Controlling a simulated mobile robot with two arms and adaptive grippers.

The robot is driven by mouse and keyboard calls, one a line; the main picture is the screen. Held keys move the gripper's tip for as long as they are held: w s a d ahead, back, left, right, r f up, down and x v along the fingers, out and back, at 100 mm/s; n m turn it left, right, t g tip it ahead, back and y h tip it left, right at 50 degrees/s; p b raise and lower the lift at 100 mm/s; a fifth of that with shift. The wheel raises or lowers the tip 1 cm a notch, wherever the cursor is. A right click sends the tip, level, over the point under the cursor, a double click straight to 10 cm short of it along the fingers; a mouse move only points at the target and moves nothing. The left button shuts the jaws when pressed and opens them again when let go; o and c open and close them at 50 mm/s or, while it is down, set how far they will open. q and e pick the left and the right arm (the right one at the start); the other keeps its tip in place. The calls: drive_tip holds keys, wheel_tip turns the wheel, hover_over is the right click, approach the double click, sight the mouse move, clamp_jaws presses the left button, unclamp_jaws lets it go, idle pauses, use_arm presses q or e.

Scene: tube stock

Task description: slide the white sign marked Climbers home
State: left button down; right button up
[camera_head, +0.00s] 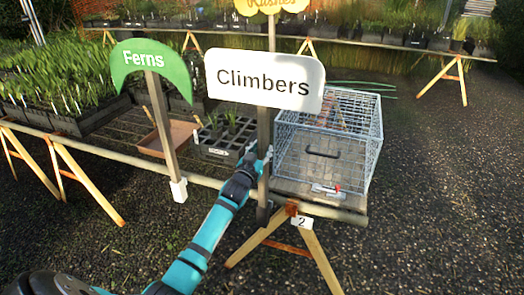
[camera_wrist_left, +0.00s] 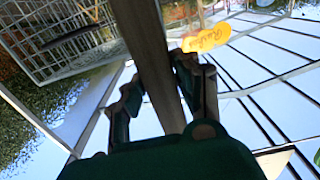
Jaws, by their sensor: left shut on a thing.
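The white sign marked Climbers (camera_head: 264,80) stands upright on a brown wooden post (camera_head: 264,132) in front of the bench, left of the wire cage. My left gripper (camera_head: 262,160) is shut on this post below the sign board. In the left wrist view the post (camera_wrist_left: 146,40) runs between the two fingers of my left gripper (camera_wrist_left: 158,88). The post's darker lower end (camera_head: 263,214) hangs below the bench's front rail; I cannot tell whether it sits in a holder. My right gripper is not in view.
A green Ferns sign (camera_head: 151,62) stands to the left, its post in a white holder (camera_head: 179,190). A wire cage (camera_head: 335,135) is on the bench close right. The bench rail (camera_head: 110,164) rests on wooden trestles; a number 2 tag (camera_head: 302,222) hangs there. Gravel in front is clear.

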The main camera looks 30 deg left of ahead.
use_arm(q)
drive_tip(key=shift+f, duration=0.35)
drive_tip(key=c, duration=1)
unclamp_jaws()
drive_tip(key=shift+o, duration=0.6)
drive_tip(key=shift+f, duration=0.25)
drive_tip(key=v, duration=1.2)
drive_tip(key=shift+r, duration=0.25)
